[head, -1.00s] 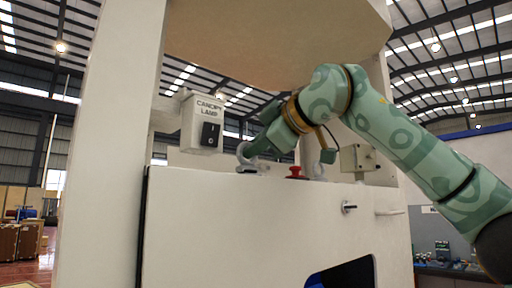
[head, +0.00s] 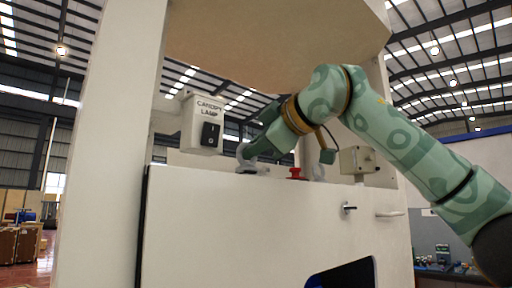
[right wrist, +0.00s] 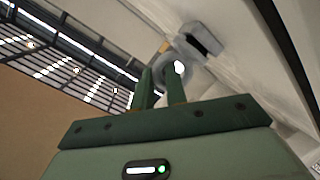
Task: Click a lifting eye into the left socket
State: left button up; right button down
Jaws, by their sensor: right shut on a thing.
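My right gripper (head: 255,147) reaches in from the right and is shut on a grey lifting eye (head: 243,154), a curved ring held at the top edge of the white housing. The left socket, a small grey part with a dark strip (head: 249,170), is just under the eye. In the right wrist view, the ring of the eye (right wrist: 179,67) shows at the green fingertips (right wrist: 160,88), close to a grey block with a dark opening (right wrist: 202,42). I cannot tell whether the eye is seated. My left gripper is out of view.
A canopy lamp switch box (head: 203,124) is close left of the gripper. A red button (head: 296,173), a pale ring-shaped part (head: 319,170) and a grey box (head: 357,160) stand to the right along the edge. The canopy (head: 275,45) hangs overhead.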

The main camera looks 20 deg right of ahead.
jog(key=shift+f+b, duration=0.35)
jog(key=shift+b, duration=0.05)
dwell(0.6)
dwell(0.3)
jog(key=c, duration=1.5)
grip_release()
jog(key=o, duration=0.3)
jog(key=shift+f, duration=0.1)
jog(key=shift+c, duration=0.2)
jog(key=shift+s, duration=0.2)
jog(key=shift+c, duration=0.5)
jog(key=shift+s+b, duration=0.1)
jog(key=shift+b, duration=0.2)
jog(key=shift+s+d+r, duration=0.15)
jog(key=shift+s+r, duration=0.15)
jog(key=shift+s, duration=0.3)
jog(key=shift+c, duration=0.7)
